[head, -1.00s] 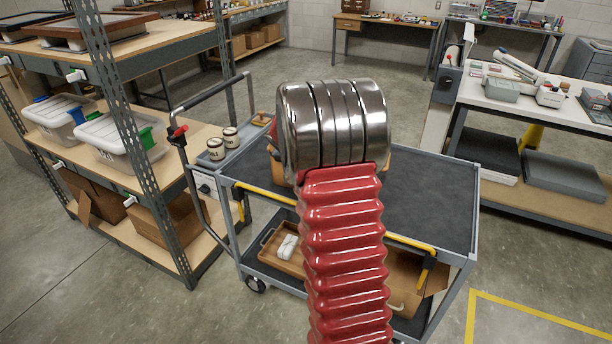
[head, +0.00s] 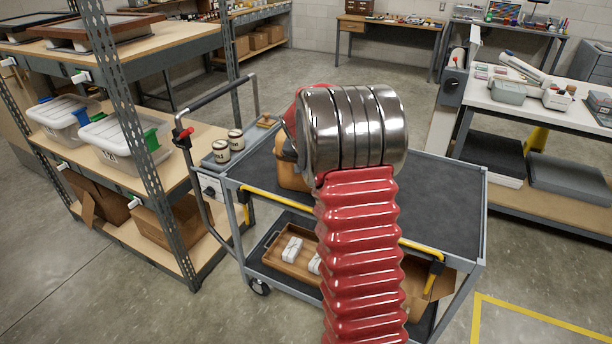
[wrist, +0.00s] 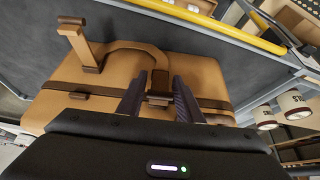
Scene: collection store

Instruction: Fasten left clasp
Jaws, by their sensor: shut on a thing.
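A tan case (wrist: 110,82) with a curved handle (wrist: 122,50) lies on the dark top of the cart. In the head view only a small part of the case (head: 291,174) shows beside my arm. My gripper (wrist: 160,86) is at the case's edge, its two dark fingers on either side of a brown clasp (wrist: 160,80), shut on it. This clasp is on the side of the case nearer the jars. Another brown clasp (wrist: 76,40), at the left in the wrist view, stands up off the case. My arm hides most of the case and the gripper in the head view.
The cart (head: 447,205) has a yellow bar (wrist: 207,22) along one edge. Two jars (head: 221,150) stand in its end tray. A wooden tray (head: 283,262) with white bundles is on the lower shelf. Shelving stands left, a workbench right. The cart top right of my arm is clear.

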